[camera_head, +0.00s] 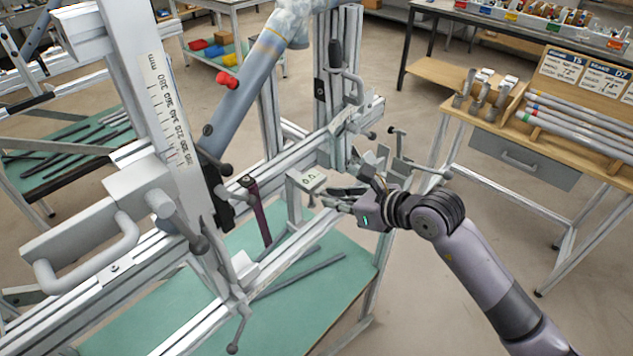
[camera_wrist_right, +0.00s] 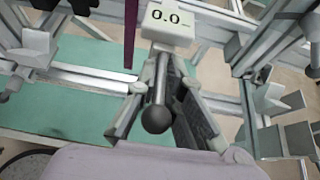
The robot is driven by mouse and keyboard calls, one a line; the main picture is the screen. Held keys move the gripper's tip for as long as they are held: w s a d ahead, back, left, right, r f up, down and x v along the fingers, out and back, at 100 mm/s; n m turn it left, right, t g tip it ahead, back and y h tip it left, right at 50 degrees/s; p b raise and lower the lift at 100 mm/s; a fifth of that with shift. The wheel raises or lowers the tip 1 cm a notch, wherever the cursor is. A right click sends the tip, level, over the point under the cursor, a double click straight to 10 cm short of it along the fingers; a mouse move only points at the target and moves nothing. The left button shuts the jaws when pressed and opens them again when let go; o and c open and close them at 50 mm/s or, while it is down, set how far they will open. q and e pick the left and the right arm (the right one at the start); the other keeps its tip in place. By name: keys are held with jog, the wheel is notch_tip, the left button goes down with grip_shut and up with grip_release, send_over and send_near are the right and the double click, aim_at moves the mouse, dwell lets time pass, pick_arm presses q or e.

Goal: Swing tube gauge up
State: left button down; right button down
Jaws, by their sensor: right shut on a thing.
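The tube gauge (camera_head: 307,181) is a small pale block with a digital display, low on the frame jig. In the right wrist view the gauge (camera_wrist_right: 168,25) reads "0.0", and a grey lever with a dark ball knob (camera_wrist_right: 157,119) extends from it. My right gripper (camera_head: 338,194) reaches in from the right beside the gauge. In the wrist view its fingers (camera_wrist_right: 166,82) lie either side of the lever and are shut on it. The actual contact is partly hidden. My left gripper is in neither view.
The jig's aluminium rails (camera_head: 290,245), a ruler upright (camera_head: 168,110) and a slanted blue-grey tube (camera_head: 255,75) crowd the left of the gauge. A dark purple post (camera_head: 258,212) stands close by. A wooden bench (camera_head: 560,155) with tubes is at right; open floor lies between.

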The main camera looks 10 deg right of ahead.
aim_at(319, 184)
jog(key=shift+w+a+r+p, duration=0.1)
jog(key=shift+r+p, duration=0.15)
jog(key=shift+r, duration=0.4)
jog(key=shift+w+a+r+p, duration=0.1)
jog(key=shift+r+p, duration=0.15)
jog(key=shift+r, duration=0.35)
jog(key=shift+d, duration=0.1)
jog(key=shift+w+r+p, duration=0.1)
jog(key=shift+r+p, duration=0.35)
jog(key=shift+r, duration=0.1)
jog(key=shift+w+a+r+p, duration=0.25)
jog(key=shift+r+p, duration=0.1)
jog(key=shift+r, duration=0.35)
jog(key=shift+w+a+r+p, duration=0.15)
jog(key=shift+w+r+p, duration=0.1)
jog(key=shift+r+p, duration=0.35)
jog(key=shift+w+a+r, duration=0.2)
jog(key=shift+a+r, duration=0.05)
jog(key=shift+r, duration=0.1)
